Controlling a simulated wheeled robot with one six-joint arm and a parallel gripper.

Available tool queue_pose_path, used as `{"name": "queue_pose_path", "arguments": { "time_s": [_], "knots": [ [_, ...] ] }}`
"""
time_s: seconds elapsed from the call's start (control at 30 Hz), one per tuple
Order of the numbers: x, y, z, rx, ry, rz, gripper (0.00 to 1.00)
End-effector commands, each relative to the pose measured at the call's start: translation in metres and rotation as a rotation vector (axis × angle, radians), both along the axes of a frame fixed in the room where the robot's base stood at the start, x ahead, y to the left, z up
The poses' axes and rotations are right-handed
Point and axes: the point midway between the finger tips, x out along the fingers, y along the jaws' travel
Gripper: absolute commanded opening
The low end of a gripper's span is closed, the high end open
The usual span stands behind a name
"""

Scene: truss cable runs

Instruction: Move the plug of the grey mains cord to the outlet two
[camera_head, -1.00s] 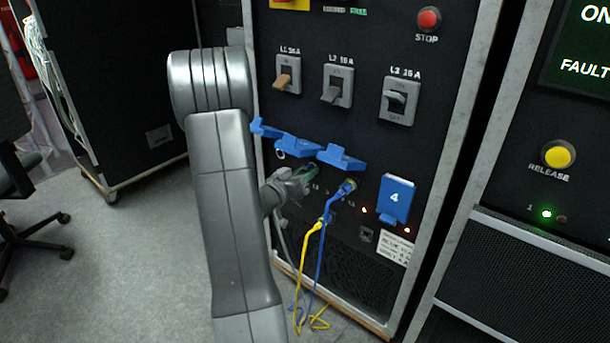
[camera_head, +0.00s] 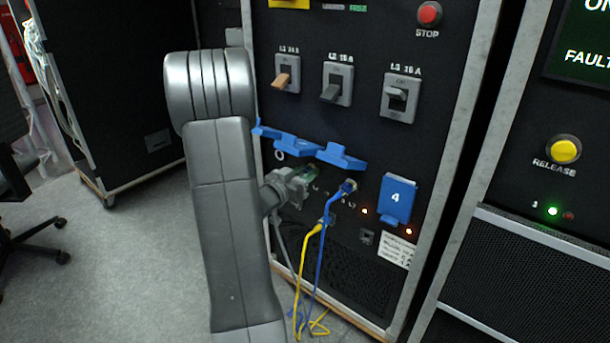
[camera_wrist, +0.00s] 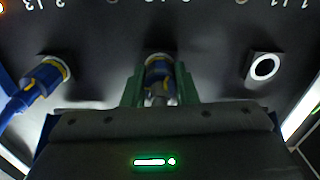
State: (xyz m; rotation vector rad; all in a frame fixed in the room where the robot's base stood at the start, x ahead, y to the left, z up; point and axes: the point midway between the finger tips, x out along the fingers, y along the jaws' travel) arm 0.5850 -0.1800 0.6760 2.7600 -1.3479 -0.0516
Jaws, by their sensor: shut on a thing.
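My gripper (camera_head: 306,176) is at the panel below the raised blue lids, partly hidden by my arm. In the wrist view its green fingers (camera_wrist: 159,84) are shut on the plug (camera_wrist: 158,75), which shows a blue body and a yellow ring. The plug is in line with the middle outlet, outlet two; I cannot tell how deep it sits. The grey cord (camera_head: 284,240) hangs below my gripper. A bare outlet with a white ring (camera_wrist: 265,66) is to the right in the wrist view. A blue plug (camera_wrist: 40,82) is in the outlet to the left.
A blue cord (camera_head: 322,238) and a yellow cord (camera_head: 307,265) hang close to my gripper. The blue lid marked 4 (camera_head: 397,198) is shut. Breaker switches (camera_head: 337,84) are above the lids. A red stop button (camera_head: 429,14) is at the top.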

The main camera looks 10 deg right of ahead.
Motion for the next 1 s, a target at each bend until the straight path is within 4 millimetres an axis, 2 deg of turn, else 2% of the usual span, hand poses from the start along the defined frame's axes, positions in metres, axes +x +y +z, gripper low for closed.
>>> {"name": "queue_pose_path", "arguments": {
  "time_s": [0.63, 0.97, 1.0],
  "knots": [
    [0.0009, -0.0019, -0.0006, 0.133, -0.176, -0.001, 0.03],
    [0.0009, -0.0021, 0.0008, 0.148, -0.193, -0.001, 0.03],
    [0.0009, -0.0021, 0.0008, 0.148, -0.193, -0.001, 0.30]
  ]
}}
